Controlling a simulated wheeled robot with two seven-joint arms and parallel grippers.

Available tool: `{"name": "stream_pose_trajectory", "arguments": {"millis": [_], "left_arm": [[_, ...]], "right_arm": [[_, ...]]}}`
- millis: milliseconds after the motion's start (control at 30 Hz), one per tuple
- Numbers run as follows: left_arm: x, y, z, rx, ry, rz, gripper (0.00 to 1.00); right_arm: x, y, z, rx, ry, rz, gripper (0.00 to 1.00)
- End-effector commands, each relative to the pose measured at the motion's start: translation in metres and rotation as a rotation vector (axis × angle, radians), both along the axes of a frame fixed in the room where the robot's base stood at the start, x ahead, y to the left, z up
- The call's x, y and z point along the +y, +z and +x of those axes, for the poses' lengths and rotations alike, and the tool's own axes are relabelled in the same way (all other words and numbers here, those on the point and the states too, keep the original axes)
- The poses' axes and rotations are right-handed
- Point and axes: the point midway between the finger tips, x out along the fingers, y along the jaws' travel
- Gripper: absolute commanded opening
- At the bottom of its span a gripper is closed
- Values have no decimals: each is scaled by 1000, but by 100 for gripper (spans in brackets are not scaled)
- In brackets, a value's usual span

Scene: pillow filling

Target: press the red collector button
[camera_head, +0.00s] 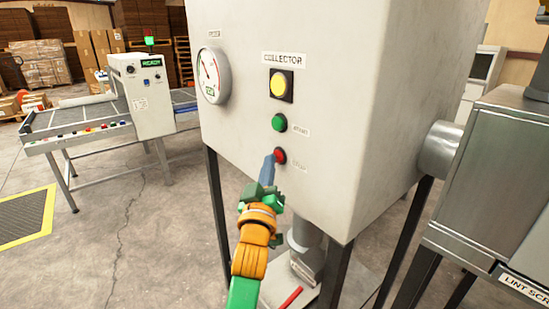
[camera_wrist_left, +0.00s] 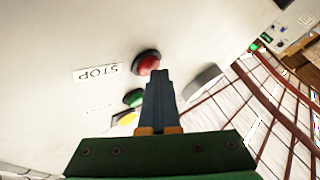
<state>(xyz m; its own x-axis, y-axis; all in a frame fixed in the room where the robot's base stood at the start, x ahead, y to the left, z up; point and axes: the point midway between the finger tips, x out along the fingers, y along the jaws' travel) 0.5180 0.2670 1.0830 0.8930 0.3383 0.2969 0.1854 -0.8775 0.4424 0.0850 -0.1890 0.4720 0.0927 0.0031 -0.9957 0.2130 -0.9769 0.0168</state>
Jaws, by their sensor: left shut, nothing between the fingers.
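The red button (camera_head: 280,156) is the lowest one on the front of the white collector box (camera_head: 330,120). In the left wrist view the red button (camera_wrist_left: 146,63) sits beside a STOP label. My left gripper (camera_head: 270,160) is shut and empty, its blue fingertips at the red button's left edge in the head view. In the left wrist view the fingertips (camera_wrist_left: 159,76) overlap the button's lower edge. I cannot tell whether they touch it. The green button (camera_head: 279,123) is above the red one, and a lit yellow lamp (camera_head: 281,84) is above that. My right gripper is not in view.
A pipe (camera_head: 439,149) joins the box to a grey metal unit (camera_head: 500,170) at right. A conveyor (camera_head: 80,120) with a READY panel (camera_head: 143,95) stands at left. Floor between is clear.

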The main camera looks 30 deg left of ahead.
Motion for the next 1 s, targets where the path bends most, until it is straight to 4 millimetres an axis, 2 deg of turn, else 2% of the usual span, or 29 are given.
{"name": "stream_pose_trajectory", "arguments": {"millis": [300,633,1000], "left_arm": [[6,0,-15,2,0,0,0],[7,0,-18,1,0,1,0],[21,0,-51,2,1,1,0]], "right_arm": [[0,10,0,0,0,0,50],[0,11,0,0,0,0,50],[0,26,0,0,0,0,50]]}}
